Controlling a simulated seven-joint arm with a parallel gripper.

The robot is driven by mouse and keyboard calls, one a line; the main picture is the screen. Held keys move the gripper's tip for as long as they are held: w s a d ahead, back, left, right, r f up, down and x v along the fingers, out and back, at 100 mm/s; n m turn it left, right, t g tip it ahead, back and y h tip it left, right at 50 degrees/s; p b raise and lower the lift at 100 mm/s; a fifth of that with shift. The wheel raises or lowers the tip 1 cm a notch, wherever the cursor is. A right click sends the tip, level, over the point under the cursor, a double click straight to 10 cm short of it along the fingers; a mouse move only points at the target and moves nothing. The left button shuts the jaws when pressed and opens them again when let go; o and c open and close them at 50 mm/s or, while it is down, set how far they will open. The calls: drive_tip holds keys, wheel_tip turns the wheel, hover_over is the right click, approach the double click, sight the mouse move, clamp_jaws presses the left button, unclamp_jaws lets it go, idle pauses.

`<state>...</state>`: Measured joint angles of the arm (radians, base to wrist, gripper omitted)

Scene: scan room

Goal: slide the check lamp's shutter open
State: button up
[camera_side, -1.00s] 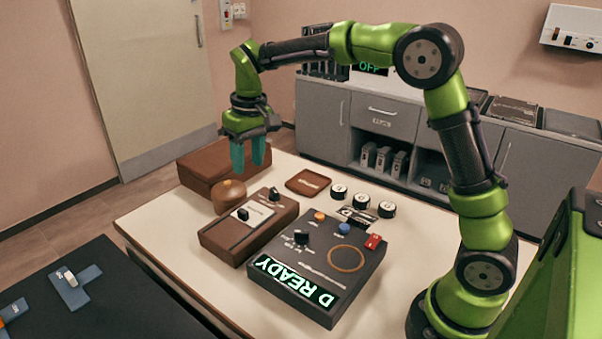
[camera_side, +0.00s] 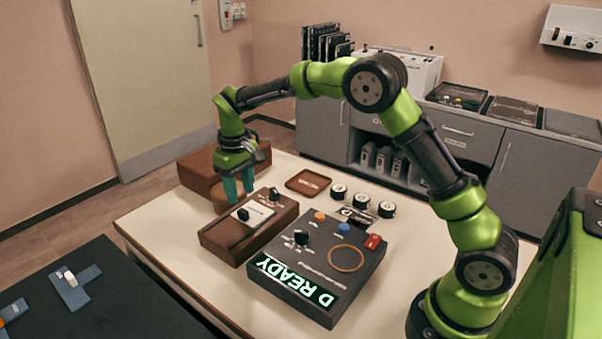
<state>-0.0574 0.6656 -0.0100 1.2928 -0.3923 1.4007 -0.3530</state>
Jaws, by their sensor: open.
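A low brown box (camera_side: 226,240), which looks like the check lamp, lies on the white table left of the dark console. A pale plate with a small black knob (camera_side: 243,214) is on its top, and a second black knob (camera_side: 274,194) stands near its far end. I cannot make out which part is the shutter. My gripper (camera_side: 238,192) points down with teal fingers, open and empty. I cannot tell whether the fingertips touch anything.
The dark console (camera_side: 318,258) with a lit "D READY" display stands to the right. A larger brown box (camera_side: 197,172) is behind my gripper. A small brown tray (camera_side: 308,183) and three round dials (camera_side: 361,201) lie toward the back. The table's front left is bare.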

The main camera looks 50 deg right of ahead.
sight(242, 211)
wheel_tip(242, 211, down, 6)
drive_tip(key=shift+c, duration=0.3)
clamp_jaws()
drive_tip(key=shift+a, duration=0.1)
